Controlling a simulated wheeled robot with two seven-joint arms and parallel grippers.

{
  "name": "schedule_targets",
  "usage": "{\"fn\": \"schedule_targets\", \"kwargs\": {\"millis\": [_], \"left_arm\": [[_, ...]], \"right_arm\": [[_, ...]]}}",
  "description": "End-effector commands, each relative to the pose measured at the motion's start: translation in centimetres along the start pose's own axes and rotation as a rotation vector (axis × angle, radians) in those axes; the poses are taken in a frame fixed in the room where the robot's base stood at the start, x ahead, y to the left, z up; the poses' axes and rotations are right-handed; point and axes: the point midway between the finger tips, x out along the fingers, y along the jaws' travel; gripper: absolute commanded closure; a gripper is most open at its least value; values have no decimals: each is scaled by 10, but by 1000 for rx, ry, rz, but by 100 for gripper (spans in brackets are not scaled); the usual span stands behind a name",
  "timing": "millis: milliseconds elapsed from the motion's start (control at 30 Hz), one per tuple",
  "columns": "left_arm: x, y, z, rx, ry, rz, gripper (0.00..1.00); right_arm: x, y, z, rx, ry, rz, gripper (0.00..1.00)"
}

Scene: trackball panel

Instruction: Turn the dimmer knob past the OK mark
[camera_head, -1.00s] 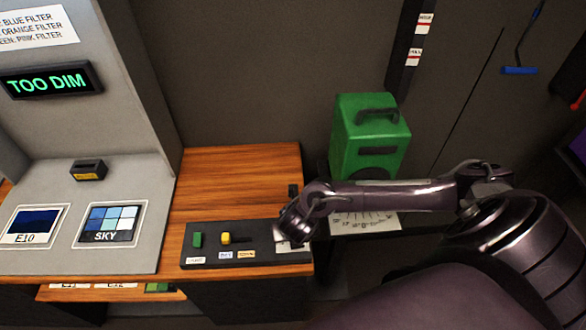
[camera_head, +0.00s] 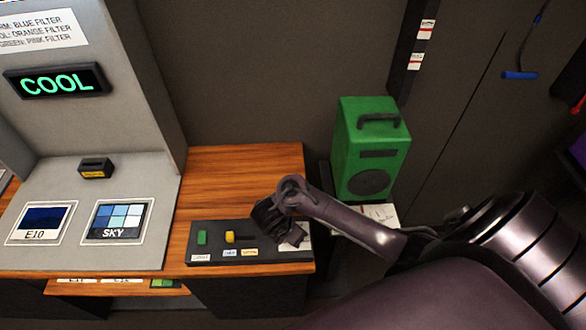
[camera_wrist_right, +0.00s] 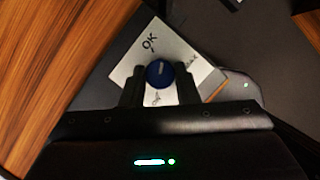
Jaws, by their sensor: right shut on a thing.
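The dimmer knob (camera_wrist_right: 160,73) is a round blue knob with a pale pointer line, on a white plate (camera_wrist_right: 183,50) marked OK in the right wrist view. My right gripper (camera_wrist_right: 160,85) is shut on the knob, one finger on each side. The pointer aims roughly toward the top of that view, a little right of the OK mark (camera_wrist_right: 149,42). In the head view my right gripper (camera_head: 275,222) is over the right end of the dark control panel (camera_head: 215,255) and hides the knob. The display (camera_head: 57,81) reads COOL. My left gripper is not in view.
A green speaker-like box (camera_head: 372,150) stands behind my right arm. A grey booth with picture cards (camera_head: 117,221) is at left. The wooden top (camera_head: 240,170) behind the panel is clear.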

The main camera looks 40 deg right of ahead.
Motion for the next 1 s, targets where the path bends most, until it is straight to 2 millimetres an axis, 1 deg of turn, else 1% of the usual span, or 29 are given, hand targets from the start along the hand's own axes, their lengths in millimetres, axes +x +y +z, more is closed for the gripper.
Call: {"fn": "schedule_targets", "kwargs": {"millis": [100,333,900,933,1000], "left_arm": [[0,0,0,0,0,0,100],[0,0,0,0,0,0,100],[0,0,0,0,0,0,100],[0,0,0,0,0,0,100],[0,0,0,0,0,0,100]], "right_arm": [[-1,1,0,64,-1,-25,95],[-1,2,2,142,-3,-56,95],[-1,2,2,170,-5,-67,95],[-1,2,2,170,-5,-66,69],[-1,2,2,169,-4,-66,60]]}}
